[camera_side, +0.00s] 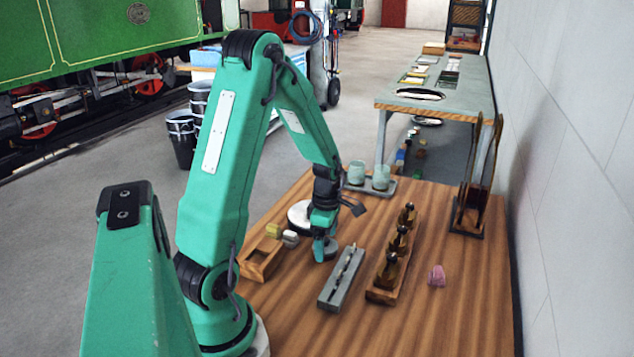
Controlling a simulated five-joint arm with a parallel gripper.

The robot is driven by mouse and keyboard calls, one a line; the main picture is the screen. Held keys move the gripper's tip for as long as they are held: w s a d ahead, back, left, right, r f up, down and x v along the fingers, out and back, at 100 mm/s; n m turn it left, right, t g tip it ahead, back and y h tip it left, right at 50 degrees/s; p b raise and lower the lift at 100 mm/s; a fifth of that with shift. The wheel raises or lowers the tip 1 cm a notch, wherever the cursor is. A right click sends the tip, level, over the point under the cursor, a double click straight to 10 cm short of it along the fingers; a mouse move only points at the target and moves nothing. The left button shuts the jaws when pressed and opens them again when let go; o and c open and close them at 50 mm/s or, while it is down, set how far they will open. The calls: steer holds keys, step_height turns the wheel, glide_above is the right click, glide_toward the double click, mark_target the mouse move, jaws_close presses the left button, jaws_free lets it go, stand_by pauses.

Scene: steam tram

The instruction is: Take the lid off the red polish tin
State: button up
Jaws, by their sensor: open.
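My gripper (322,250) points down low over the wooden bench and is open. A small grey round thing (331,246) sits right at its fingers, partly hidden by them. It may be the polish tin or its lid, but I cannot tell, and I cannot tell if the fingers touch it. No red tin side shows clearly. A white round dish or pad (299,213) lies just behind and left of my gripper, partly covered by it.
A wooden box (260,262) with small blocks stands left. A grey slotted tray (341,279) and a wooden rack (383,296) of dark bottles stand right, near a pink lump (437,276). Two pale green cups (380,177) and a tall wooden stand (467,230) are farther back. The front right is clear.

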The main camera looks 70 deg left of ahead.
mark_target(326, 239)
steer(key=shift+c, duration=0.2)
steer(key=c, duration=1)
steer(key=shift+r, duration=0.2)
steer(key=shift+r, duration=0.9)
step_height(326, 239, up, 2)
steer(key=shift+r, duration=0.15)
steer(key=d+r, duration=0.2)
steer(key=d, duration=0.2)
steer(key=d+r, duration=0.2)
steer(key=d, duration=0.1)
steer(key=d+r, duration=0.2)
steer(key=d, duration=0.2)
steer(key=shift+w+d+r, duration=0.3)
steer(key=shift+d, duration=0.05)
